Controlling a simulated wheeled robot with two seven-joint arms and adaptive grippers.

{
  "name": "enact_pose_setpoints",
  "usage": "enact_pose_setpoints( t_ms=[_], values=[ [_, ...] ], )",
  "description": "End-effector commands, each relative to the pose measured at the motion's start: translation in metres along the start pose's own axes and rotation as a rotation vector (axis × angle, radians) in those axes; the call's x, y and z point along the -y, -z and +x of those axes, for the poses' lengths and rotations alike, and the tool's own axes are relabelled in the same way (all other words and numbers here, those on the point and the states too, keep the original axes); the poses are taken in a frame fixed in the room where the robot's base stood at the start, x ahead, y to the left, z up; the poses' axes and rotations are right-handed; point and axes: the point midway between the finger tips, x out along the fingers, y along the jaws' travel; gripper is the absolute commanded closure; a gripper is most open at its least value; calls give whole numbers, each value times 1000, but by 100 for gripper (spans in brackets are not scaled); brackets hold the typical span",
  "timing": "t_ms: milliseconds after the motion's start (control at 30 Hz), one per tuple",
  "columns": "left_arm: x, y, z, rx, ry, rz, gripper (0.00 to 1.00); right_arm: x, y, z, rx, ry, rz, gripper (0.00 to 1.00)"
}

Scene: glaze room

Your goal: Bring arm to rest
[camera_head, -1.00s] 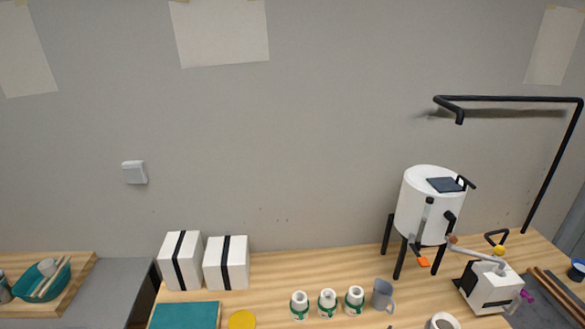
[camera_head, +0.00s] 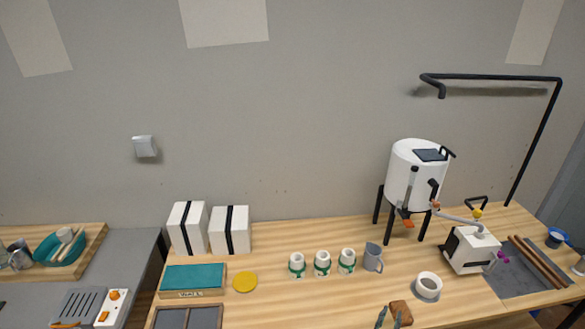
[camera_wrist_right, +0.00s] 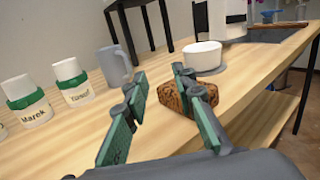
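My right gripper (camera_head: 389,317) shows at the bottom edge of the head view, over the front of the wooden table (camera_head: 300,290). In the right wrist view its two green-padded fingers (camera_wrist_right: 160,74) stand apart with nothing held between them. A brown speckled block (camera_head: 402,312) lies on the table close by the fingertips. In the right wrist view the block (camera_wrist_right: 173,97) is partly hidden behind the right-hand finger. My left gripper is in no view.
A white bowl (camera_head: 428,286), a grey mug (camera_head: 373,257) and three white jars with green bands (camera_head: 322,263) stand near the gripper. A white tank on black legs (camera_head: 417,175) and a white machine (camera_head: 473,249) stand to the right. Bare wood lies left of the gripper.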

Motion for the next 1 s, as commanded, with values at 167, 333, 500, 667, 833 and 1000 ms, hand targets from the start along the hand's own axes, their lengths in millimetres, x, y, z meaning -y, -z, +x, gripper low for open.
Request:
enact_pose_setpoints(
  t_ms=[167, 333, 500, 667, 833, 1000],
  values=[
    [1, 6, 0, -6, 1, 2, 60, -8, -18, -4, 72, -76, -127, 76],
    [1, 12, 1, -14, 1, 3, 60, -19, -39, -14, 169, -174, -315, 76],
    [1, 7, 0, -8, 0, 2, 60, -36, -57, -34, 300, -311, -596, 76],
    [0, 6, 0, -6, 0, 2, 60, -58, -58, -75, 465, -502, -1003, 76],
    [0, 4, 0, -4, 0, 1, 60, -59, -17, -141, 654, -796, -1587, 76],
    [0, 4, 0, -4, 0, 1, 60, -6, 44, -204, 774, -1150, -2122, 76]
  ],
)
